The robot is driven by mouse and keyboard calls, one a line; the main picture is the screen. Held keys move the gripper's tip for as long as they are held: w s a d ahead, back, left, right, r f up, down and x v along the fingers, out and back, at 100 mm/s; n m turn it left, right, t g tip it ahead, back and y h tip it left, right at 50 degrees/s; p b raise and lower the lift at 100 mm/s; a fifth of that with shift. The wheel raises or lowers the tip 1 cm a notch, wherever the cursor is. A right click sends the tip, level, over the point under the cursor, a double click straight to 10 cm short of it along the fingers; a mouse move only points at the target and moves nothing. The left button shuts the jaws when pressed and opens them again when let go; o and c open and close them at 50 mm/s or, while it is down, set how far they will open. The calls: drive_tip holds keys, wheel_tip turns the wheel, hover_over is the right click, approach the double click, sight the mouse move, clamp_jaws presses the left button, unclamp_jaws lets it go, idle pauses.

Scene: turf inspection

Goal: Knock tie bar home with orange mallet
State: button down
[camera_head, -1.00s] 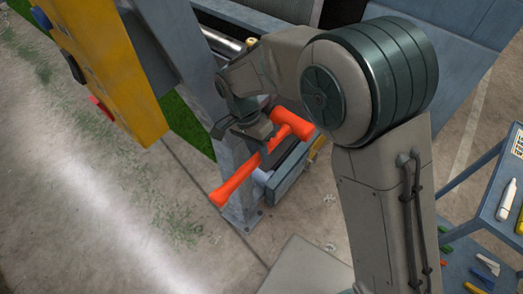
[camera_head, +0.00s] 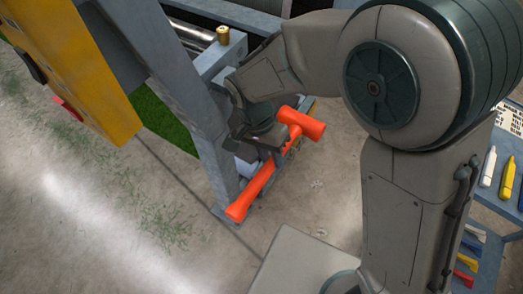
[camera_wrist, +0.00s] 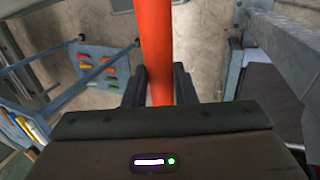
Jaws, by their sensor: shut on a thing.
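The orange mallet (camera_head: 263,184) is in my gripper (camera_head: 272,152), with its head (camera_head: 300,123) at the upper right and its handle end at the lower left in the head view. In the wrist view the orange handle (camera_wrist: 155,50) runs between the two dark fingers of my gripper (camera_wrist: 160,85), which are shut on it. I cannot tell for sure which part is the tie bar; a shiny metal bar (camera_head: 190,33) lies behind the upright.
A grey steel upright (camera_head: 165,75) and a yellow panel (camera_head: 75,60) stand close on the left. A blue-grey cart with bottles and coloured items (camera_head: 490,215) stands at the right; it also shows in the wrist view (camera_wrist: 75,48). Concrete floor (camera_head: 110,220) lies open at the lower left.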

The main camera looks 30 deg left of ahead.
drive_tip(key=shift+a, duration=0.1)
drive_tip(key=a+p, duration=0.1)
drive_tip(key=a, duration=0.9)
drive_tip(key=shift+w+a+p, duration=0.2)
drive_tip(key=shift+w+p, duration=0.2)
drive_tip(key=shift+w, duration=0.05)
drive_tip(key=shift+r, duration=0.1)
drive_tip(key=shift+s+d+b, duration=0.2)
drive_tip(key=shift+d+b, duration=0.4)
drive_tip(key=shift+d, duration=1.95)
drive_tip(key=shift+s+d+b, duration=0.2)
drive_tip(key=shift+d+b, duration=0.35)
drive_tip(key=shift+d, duration=1.95)
